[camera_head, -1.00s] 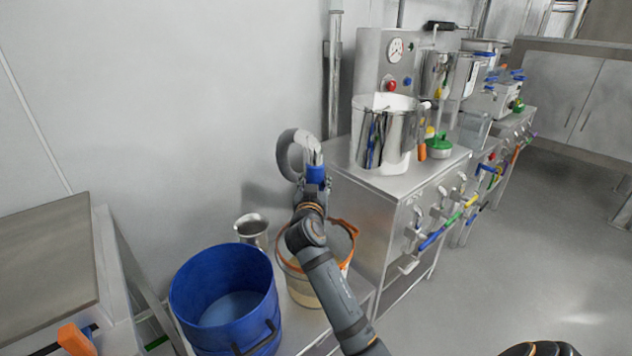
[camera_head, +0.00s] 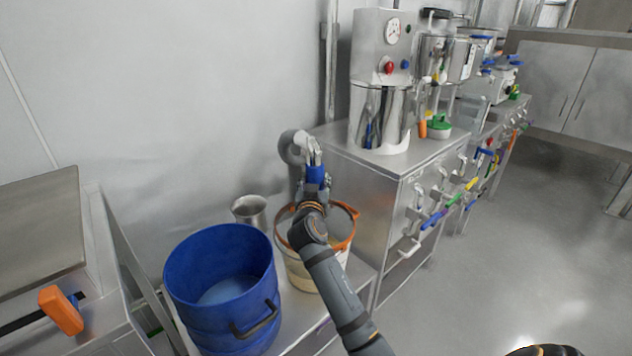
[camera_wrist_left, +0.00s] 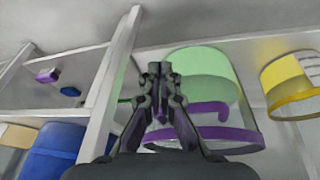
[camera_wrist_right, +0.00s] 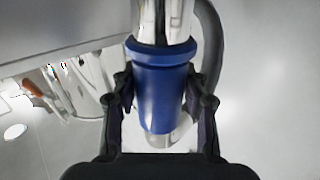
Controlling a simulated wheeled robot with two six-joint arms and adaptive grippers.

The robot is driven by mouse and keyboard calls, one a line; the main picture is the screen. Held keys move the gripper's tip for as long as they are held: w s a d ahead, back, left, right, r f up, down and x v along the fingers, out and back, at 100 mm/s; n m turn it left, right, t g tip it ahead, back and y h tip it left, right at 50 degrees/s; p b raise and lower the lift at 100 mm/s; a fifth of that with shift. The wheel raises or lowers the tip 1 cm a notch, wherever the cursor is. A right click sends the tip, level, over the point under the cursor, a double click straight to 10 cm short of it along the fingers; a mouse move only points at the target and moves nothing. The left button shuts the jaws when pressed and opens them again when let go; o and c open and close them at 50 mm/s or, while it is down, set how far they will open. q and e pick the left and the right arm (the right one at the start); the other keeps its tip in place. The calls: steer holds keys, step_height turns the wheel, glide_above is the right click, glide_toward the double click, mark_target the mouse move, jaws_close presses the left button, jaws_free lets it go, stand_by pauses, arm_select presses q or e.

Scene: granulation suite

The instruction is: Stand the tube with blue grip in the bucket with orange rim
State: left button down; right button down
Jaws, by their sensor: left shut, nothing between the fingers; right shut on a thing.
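The tube with blue grip (camera_head: 317,175) is in my right gripper (camera_head: 314,188), above the bucket with orange rim (camera_head: 343,243). A grey hose end curves at its top left. The right wrist view shows the fingers shut on both sides of the blue grip (camera_wrist_right: 160,95), with a shiny metal part beyond it. My right arm covers part of the bucket, so I cannot tell whether the tube's lower end is inside the rim. My left gripper (camera_wrist_left: 160,100) is shut and empty in the left wrist view; it does not show clearly in the head view.
A blue bucket (camera_head: 185,285) stands left of the orange-rimmed one, and a small metal vessel (camera_head: 250,210) stands behind. A steel cabinet with a metal pot (camera_head: 380,115) rises on the right. The left wrist view shows a purple-rimmed bucket (camera_wrist_left: 235,132) and a yellow-rimmed one (camera_wrist_left: 297,95).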

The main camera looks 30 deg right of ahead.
arm_select(q)
steer(key=shift+f, duration=0.3)
arm_select(e)
steer(key=shift+f, duration=0.2)
arm_select(q)
steer(key=shift+w+d, duration=0.1)
arm_select(e)
steer(key=c, duration=0.6)
jaws_free()
steer(key=shift+f, duration=0.1)
steer(key=v, duration=0.7)
steer(key=shift+s+a, duration=0.15)
steer(key=shift+s, duration=0.1)
